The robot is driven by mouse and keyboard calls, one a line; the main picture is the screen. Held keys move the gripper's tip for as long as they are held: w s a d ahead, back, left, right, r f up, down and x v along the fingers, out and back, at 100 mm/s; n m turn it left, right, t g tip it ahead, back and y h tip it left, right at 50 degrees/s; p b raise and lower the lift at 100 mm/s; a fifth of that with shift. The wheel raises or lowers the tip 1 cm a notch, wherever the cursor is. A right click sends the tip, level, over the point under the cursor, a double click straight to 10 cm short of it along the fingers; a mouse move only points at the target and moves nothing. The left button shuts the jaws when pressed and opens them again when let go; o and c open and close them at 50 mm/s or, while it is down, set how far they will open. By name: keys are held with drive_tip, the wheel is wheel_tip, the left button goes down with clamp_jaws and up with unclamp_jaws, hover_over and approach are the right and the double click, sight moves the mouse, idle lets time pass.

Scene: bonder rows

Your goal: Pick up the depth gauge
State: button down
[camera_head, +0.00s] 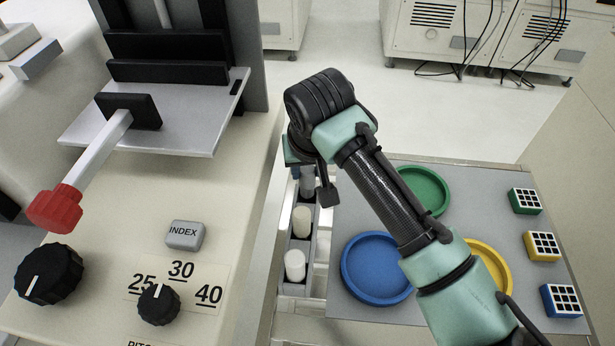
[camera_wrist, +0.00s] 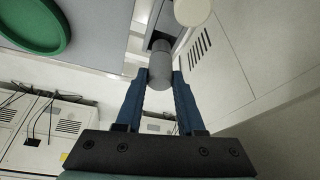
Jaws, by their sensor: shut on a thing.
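A grey cylinder (camera_wrist: 160,68), which looks like the depth gauge, is between the two blue fingers of my gripper (camera_wrist: 161,85) in the wrist view. The fingers are shut on its sides. In the head view the grey cylinder (camera_head: 307,184) shows below my wrist, at the far end of a narrow drawer tray (camera_head: 291,289). My arm hides most of the gripper there. The cylinder's far end is by a dark slot (camera_wrist: 163,34); I cannot tell whether it is still seated in it.
Two white cylinders (camera_head: 301,222) (camera_head: 294,265) stand in the tray. To the right are blue (camera_head: 347,285), green (camera_head: 441,190) and yellow (camera_head: 505,270) round dishes and several small gridded blocks. A machine with a red-knobbed lever (camera_head: 55,209) stands close on the left.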

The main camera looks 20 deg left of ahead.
wheel_tip(320, 180, up, 23)
drive_tip(key=p, duration=0.5)
drive_tip(key=shift+p, duration=0.3)
wheel_tip(320, 180, up, 7)
drive_tip(key=p, duration=0.8)
hover_over(308, 171)
drive_tip(key=shift+s+f, duration=0.1)
drive_tip(key=shift+f, duration=0.2)
drive_tip(key=shift+b, duration=0.3)
